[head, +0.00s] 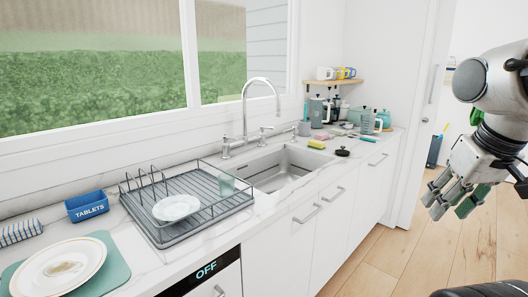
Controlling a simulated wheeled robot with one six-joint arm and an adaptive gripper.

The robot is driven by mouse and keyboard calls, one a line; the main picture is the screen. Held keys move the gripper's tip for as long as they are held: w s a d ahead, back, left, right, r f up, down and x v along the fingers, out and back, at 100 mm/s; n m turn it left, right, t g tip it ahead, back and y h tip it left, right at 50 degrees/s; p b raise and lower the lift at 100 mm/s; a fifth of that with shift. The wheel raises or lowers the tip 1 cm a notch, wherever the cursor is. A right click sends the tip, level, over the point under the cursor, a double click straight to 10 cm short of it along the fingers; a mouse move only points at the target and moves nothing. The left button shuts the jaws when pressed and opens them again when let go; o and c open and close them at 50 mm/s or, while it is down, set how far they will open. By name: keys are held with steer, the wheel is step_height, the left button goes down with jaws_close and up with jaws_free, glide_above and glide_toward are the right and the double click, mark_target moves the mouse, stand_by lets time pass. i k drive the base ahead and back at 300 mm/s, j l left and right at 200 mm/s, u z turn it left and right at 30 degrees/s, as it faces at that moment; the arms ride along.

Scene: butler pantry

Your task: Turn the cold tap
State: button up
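The sink tap (262,85) is a tall chrome gooseneck on the counter behind the sink. It has a lever handle on each side, a left handle (226,146) and a right handle (263,133). No hot or cold marking is readable, so I cannot tell which is cold. My gripper (451,207) hangs at the right edge of the head view, above the floor and well away from the tap. Its fingers are spread apart and nothing shows between them. No water is visible from the spout.
A wire dish rack (222,206) with a plate (176,207) stands left of the sink (285,164). A yellow sponge (316,144), a black round item (342,152) and kettles crowd the right counter. A mug shelf (334,83) hangs behind. The floor (390,256) before the cabinets is clear.

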mark_target(262, 128)
steer(key=i+l+u, duration=0.15)
steer(key=l, duration=0.15)
steer(key=i+l+u, duration=0.15)
steer(key=l, duration=0.15)
steer(key=i+l+u, duration=0.15)
steer(key=l, duration=0.15)
steer(key=i+l+z, duration=0.15)
steer(key=i+l, duration=0.75)
steer(key=l, duration=0.15)
